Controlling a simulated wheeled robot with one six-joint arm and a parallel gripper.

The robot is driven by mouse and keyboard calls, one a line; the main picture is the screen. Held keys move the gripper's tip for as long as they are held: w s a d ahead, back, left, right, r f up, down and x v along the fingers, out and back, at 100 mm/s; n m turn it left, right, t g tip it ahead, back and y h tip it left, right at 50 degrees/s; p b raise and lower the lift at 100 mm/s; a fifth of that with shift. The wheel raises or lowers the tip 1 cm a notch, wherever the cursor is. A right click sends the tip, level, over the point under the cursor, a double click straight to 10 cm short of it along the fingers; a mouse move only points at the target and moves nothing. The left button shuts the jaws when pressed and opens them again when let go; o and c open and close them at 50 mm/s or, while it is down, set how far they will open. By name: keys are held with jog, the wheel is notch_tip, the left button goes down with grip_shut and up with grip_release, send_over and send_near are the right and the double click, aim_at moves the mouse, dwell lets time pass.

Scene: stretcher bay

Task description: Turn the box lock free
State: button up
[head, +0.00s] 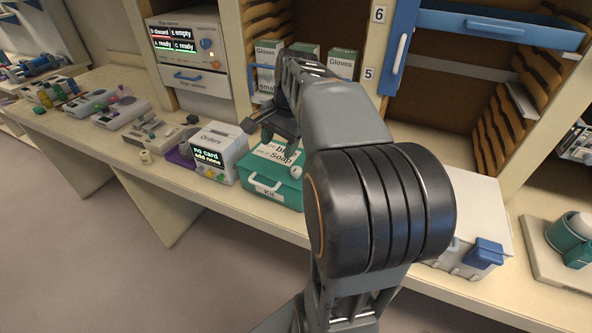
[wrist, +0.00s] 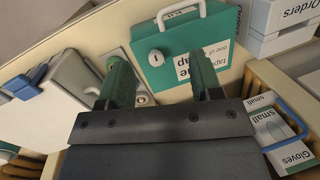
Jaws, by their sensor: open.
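A green kit box (head: 273,178) with a white handle and printed label stands on the counter. It also shows at the top of the wrist view (wrist: 182,38). In the wrist view my gripper (wrist: 157,66) is open and empty.
A white Orders box (head: 221,153) stands left of the kit box, and Gloves boxes (head: 341,64) stand behind. A white case with a blue latch (head: 484,253) is to the right. The counter's front edge and open floor (head: 110,240) lie in front.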

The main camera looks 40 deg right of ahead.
aim_at(296, 169)
jog(key=w+d+f+m+y+b, duration=0.1)
jog(key=d+f+m+y+b, duration=0.1)
jog(key=d+m, duration=0.8)
jog(key=f, duration=0.4)
jog(key=w+a+f+n, duration=0.1)
jog(key=f, duration=0.3)
jog(key=w+a+f+n, duration=0.1)
jog(key=f, duration=0.3)
jog(key=shift+a+f+p, duration=0.1)
jog(key=shift+f+p, duration=0.1)
jog(key=shift+p, duration=0.1)
jog(key=shift+c, duration=0.2)
jog(key=c, duration=0.8)
jog(key=shift+c, duration=0.3)
